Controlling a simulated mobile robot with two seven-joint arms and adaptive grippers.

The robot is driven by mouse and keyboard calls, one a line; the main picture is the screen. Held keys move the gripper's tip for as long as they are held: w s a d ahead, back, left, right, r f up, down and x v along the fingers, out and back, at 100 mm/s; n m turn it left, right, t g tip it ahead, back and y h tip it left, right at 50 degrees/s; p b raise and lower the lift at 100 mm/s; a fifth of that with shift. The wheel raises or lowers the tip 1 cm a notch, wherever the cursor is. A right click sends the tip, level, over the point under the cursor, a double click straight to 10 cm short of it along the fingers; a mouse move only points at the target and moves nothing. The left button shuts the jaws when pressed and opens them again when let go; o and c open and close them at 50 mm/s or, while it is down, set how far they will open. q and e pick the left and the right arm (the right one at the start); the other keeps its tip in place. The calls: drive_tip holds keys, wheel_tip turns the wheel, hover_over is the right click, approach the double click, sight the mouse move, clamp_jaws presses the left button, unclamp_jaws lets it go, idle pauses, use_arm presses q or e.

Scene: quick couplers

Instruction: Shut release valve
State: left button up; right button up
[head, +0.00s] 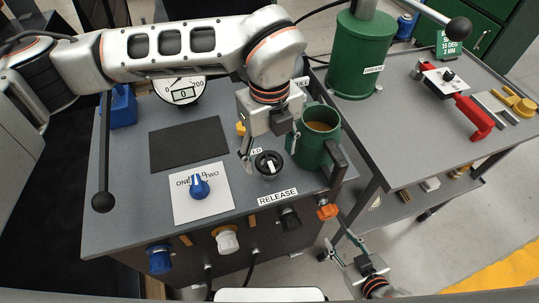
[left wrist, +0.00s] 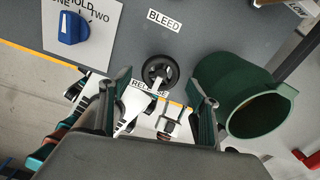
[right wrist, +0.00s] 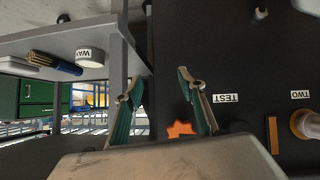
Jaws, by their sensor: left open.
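A black round valve knob (head: 268,163) with a pale bar across it stands on the grey console top, between a partly hidden "BLEED" label and the "RELEASE" label (head: 277,196). In the left wrist view, the knob (left wrist: 158,68) lies just beyond and between my fingertips, with the "RELEASE" label (left wrist: 148,87) partly covered. My left gripper (head: 269,152) is open above the knob, one finger to each side; contact cannot be told. My right gripper (head: 345,250) is open off the console's front edge, near an orange knob (head: 327,211), which also shows between its fingers (right wrist: 180,129).
A green mug (head: 318,140) of brown liquid stands close right of my left gripper. A blue selector knob (head: 199,186) sits on a white plate to the left. Blue, white and black knobs line the front face. A green cylinder (head: 358,55) stands behind.

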use_arm(q)
drive_tip(key=shift+f, duration=0.75)
drive_tip(key=c, duration=1.1)
use_arm(e)
drive_tip(key=shift+w+r, duration=0.3)
drive_tip(key=shift+w, duration=0.25)
drive_tip(key=shift+s, duration=0.2)
